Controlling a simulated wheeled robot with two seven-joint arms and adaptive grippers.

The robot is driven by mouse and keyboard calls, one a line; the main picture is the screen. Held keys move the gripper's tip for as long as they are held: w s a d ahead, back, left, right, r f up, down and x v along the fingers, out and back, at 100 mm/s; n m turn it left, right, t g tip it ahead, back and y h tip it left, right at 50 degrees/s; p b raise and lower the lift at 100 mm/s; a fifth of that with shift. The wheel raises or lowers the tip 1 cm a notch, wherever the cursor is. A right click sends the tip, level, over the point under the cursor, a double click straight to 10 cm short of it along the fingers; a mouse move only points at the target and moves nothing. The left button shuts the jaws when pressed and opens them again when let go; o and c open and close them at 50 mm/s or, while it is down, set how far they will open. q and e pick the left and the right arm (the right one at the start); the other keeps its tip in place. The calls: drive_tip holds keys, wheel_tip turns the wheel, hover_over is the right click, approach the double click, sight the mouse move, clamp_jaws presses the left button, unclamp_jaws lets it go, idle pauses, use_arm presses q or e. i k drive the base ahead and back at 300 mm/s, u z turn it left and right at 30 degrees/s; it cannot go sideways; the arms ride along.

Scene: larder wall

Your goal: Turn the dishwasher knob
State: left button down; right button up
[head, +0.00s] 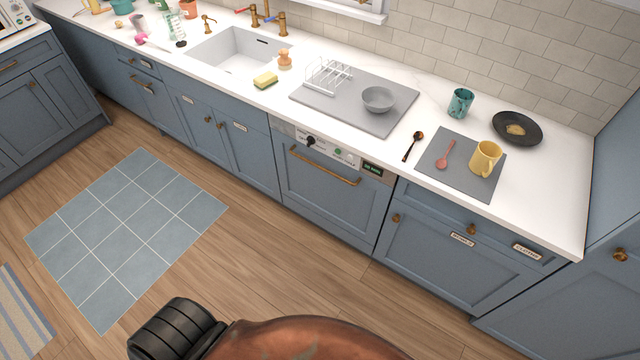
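The dishwasher (323,203) is built into the blue cabinet run near the middle of the head view, with a brass bar handle (325,168) across its door. Its silver control panel (325,147) runs along the top under the counter. The black dishwasher knob (310,141) sits toward the left of the panel, with small round buttons and a dark green-lit display (373,169) to its right. Neither of my grippers shows in the head view.
The white counter (395,170) holds a grey drying mat with rack and bowl (378,99), a yellow mug (485,158), a teal cup (460,103) and a black plate (517,129). A sink (235,52) is at left. Wooden floor (250,270) before the dishwasher is clear.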

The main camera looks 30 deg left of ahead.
sight(311, 141)
drive_tip(key=z, duration=2.6)
drive_tip(key=k, duration=2.8)
drive_tip(key=u, duration=2.55)
drive_tip(key=i, duration=0.45)
drive_tip(key=z, duration=0.05)
